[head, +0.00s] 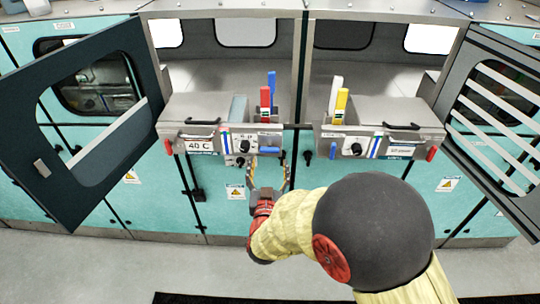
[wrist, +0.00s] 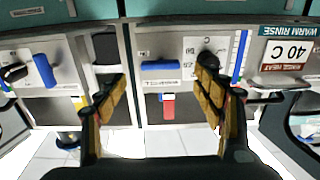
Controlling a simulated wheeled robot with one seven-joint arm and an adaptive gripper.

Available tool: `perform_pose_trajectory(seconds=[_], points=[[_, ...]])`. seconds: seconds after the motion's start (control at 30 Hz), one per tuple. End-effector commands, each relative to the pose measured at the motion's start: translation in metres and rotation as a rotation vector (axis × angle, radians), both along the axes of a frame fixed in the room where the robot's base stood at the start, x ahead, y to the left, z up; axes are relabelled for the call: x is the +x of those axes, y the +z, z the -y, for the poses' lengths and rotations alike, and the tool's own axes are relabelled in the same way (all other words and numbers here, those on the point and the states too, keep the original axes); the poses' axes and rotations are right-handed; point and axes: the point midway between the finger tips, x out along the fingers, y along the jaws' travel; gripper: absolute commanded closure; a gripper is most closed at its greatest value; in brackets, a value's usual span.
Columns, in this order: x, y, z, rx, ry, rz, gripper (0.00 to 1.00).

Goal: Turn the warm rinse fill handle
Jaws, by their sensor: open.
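The warm rinse module (head: 199,146) is the left module in the head view. Its "40 C" plate (wrist: 290,48) shows at the right in the wrist view, beside the "WARM RINSE" label. A blue handle (head: 269,150) lies sideways on the module's front, right of a black knob (head: 244,148). The handle also shows in the wrist view (wrist: 160,65), between my fingers. Its small label is unreadable, so I cannot confirm that it is the fill handle. My gripper (head: 269,166) is open and empty just below the handle. In the wrist view its fingers (wrist: 160,76) flank the handle, apart from it.
Open doors stand at left (head: 75,165) and right (head: 490,150).

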Motion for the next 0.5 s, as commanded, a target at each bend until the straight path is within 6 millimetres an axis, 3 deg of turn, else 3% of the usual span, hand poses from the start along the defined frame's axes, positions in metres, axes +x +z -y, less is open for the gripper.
perform_pose_trajectory(seconds=[0.2,0.5], points=[[0.034,-0.001,0.002,0.001,-0.002,-0.002,0.32],[0.053,-0.001,0.002,0.0,0.001,-0.003,0.32]])
